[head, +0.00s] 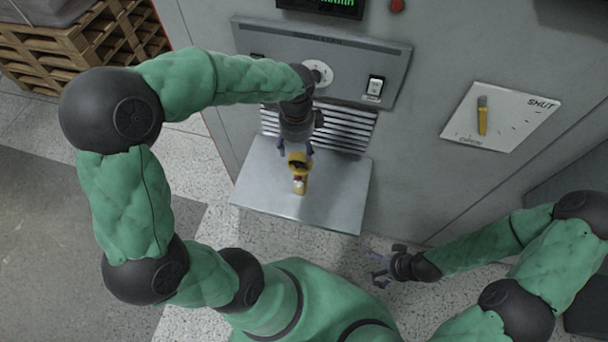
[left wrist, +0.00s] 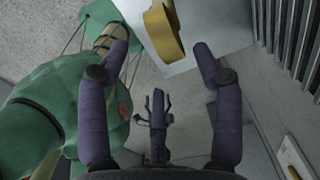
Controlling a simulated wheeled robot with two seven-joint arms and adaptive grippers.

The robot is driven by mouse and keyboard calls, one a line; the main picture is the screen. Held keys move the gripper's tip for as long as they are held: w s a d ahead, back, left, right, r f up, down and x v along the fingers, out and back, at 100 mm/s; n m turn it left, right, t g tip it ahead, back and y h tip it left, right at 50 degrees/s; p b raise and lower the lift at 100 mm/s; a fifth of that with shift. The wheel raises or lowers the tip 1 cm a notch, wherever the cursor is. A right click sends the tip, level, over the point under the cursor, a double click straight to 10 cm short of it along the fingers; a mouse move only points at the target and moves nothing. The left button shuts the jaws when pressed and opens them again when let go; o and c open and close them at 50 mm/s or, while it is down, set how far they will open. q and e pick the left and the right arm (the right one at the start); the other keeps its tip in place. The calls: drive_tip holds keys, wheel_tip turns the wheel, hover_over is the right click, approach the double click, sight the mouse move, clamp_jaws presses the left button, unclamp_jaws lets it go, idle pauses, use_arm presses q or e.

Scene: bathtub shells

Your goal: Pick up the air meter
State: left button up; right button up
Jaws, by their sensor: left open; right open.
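The air meter (head: 300,185) is a yellow, elongated device with a dark part near its top. It lies on the metal shelf (head: 265,200) in the head view. In the left wrist view the yellow air meter (left wrist: 163,32) shows at the top, partly cut off by the frame edge. My left gripper (head: 295,152) is open above the shelf, at the far end of the air meter. In the left wrist view its two fingers (left wrist: 160,50) stand apart. My right gripper (head: 376,267) is open and empty, right of and below the shelf.
A yellow lever on a shut/open plate (head: 510,105) is at right. Wooden pallets (head: 90,50) stand at upper left.

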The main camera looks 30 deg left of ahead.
sight(299, 170)
use_arm(q)
drive_tip(key=f, duration=0.3)
drive_tip(key=shift+w+f, duration=0.2)
drive_tip(key=shift+f, duration=0.1)
drive_tip(key=shift+s+f, duration=0.15)
wheel_tip(299, 170, down, 5)
drive_tip(key=shift+d+r+b, duration=0.15)
drive_tip(key=shift+b, duration=0.65)
clamp_jaws()
